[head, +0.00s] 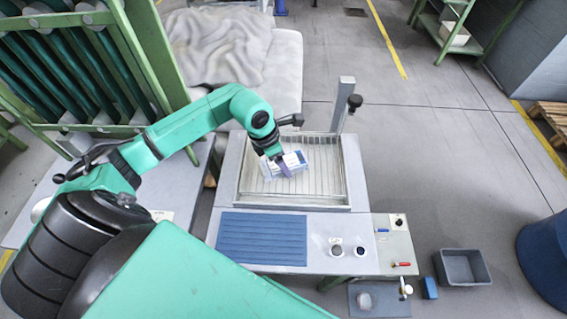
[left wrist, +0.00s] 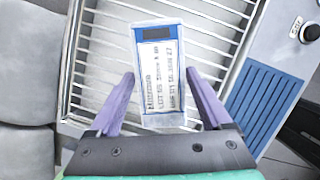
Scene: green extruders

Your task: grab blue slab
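A blue-edged slab (head: 295,160) with a white printed label lies in the slatted metal tray (head: 345,170). In the left wrist view the slab (left wrist: 158,70) is upright in the picture, with a dark blue window at its far end. My left gripper (head: 282,163) is over the tray at the slab. In the left wrist view its two purple fingers (left wrist: 161,76) are spread, one on each side of the slab, with narrow gaps at the tips. Whether the fingers are level with the slab or above it is hard to tell. My right gripper is not in view.
A blue ribbed mat (head: 262,238) lies on the bench in front of the tray. Knobs (head: 360,251) and a small control panel (head: 397,243) are to its right. A grey post (head: 345,103) stands at the tray's back right. A grey bin (head: 462,267) stands on the floor.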

